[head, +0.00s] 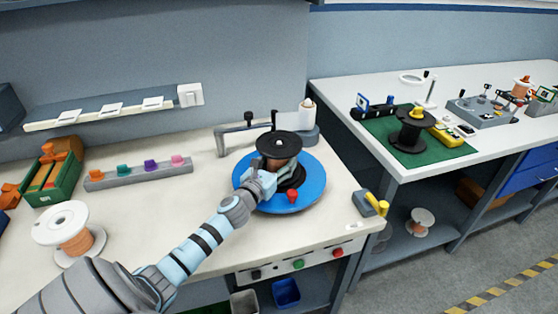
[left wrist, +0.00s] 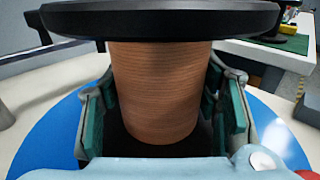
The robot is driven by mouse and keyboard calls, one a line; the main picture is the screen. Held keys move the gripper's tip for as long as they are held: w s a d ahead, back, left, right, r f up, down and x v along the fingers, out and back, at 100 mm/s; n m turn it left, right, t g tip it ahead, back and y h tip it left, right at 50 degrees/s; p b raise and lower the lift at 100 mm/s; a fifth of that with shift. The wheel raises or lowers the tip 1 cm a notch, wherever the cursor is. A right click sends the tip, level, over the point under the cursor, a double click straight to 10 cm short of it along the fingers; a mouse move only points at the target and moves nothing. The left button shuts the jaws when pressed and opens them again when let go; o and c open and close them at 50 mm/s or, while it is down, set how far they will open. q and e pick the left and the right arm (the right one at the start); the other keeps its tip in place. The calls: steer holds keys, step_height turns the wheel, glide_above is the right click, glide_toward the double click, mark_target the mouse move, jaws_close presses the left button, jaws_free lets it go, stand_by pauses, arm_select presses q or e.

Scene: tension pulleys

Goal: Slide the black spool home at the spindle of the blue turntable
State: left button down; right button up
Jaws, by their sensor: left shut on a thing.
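The black spool (head: 279,145), wound with copper-coloured wire, stands over the blue turntable (head: 317,185). A small pale spot shows at the centre of its top flange; I cannot tell whether it is the spindle tip. My left gripper (head: 270,172) reaches in from the left and is shut on the spool's wound middle, below the top flange. In the left wrist view the green-padded fingers (left wrist: 163,112) lie on both sides of the copper winding (left wrist: 160,85). The spool hides the spindle, so how far down it sits is unclear. My right gripper is not in view.
A red knob (head: 292,196) stands on the turntable's front edge. A grey bracket arm (head: 235,135) is behind it. A white spool (head: 62,218) stands at the left, and a yellow-handled lever (head: 377,204) at the right edge. The bench front centre is fairly clear.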

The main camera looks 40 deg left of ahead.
arm_select(q)
steer(key=shift+f, duration=0.2)
stand_by(0.3)
steer(key=shift+b, duration=0.3)
steer(key=shift+c, duration=2.4)
jaws_free()
steer(key=shift+f, duration=0.15)
steer(key=s, duration=0.4)
steer(key=s+d, duration=0.1)
steer(key=s, duration=0.3)
steer(key=s+d, duration=0.1)
steer(key=s, duration=0.3)
steer(key=shift+d, duration=0.1)
